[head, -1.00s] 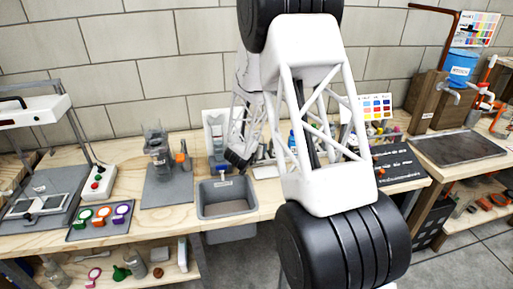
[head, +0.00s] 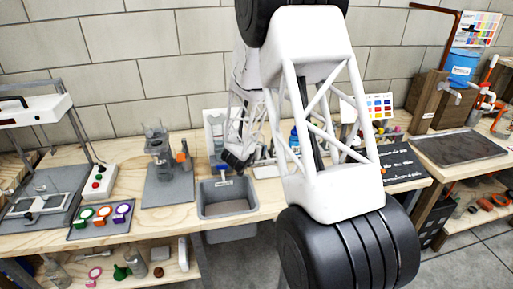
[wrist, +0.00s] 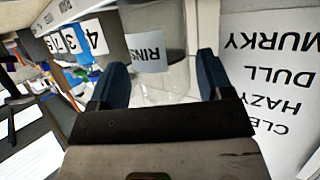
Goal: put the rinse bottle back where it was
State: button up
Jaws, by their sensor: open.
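The rinse bottle (wrist: 150,45), a clear container with a white label whose visible letters read "RINS", shows at the upper middle of the wrist view. My gripper (wrist: 162,82) is open, its two dark blue fingers apart, with the bottle's clear body seen between and beyond them. I cannot tell whether either finger touches it. In the head view, my gripper (head: 230,161) is low over the bench, near the back edge of the grey basin. The bottle is hard to make out there.
A white card (wrist: 275,75) reading murky, dull and hazy stands close on the right in the wrist view. Numbered tags (wrist: 75,42) are on the left. The head view shows the grey basin (head: 228,211), a grey stand (head: 163,185) and a dark board (head: 402,166).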

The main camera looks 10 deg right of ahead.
jog(key=v, duration=0.9)
jog(key=shift+a, duration=0.1)
dwell(0.3)
jog(key=shift+r, duration=0.1)
jog(key=s+a+r+n+g+y, duration=0.3)
jog(key=s+r+y, duration=0.5)
jog(key=s+r, duration=0.8)
jog(key=s+d+r+n+g, duration=0.1)
jog(key=s+d+g, duration=0.1)
jog(key=s, duration=0.9)
jog(key=s+d+r+n+g, duration=0.1)
jog(key=s+d+r, duration=0.1)
jog(key=s, duration=0.9)
jog(key=s+d+r+n+g, duration=0.1)
jog(key=s+d+g, duration=0.1)
jog(key=s, duration=0.9)
jog(key=shift+s+r+n+g+h, duration=0.2)
jog(key=shift+r+n+g+h, duration=0.1)
jog(key=shift+r+h, duration=0.1)
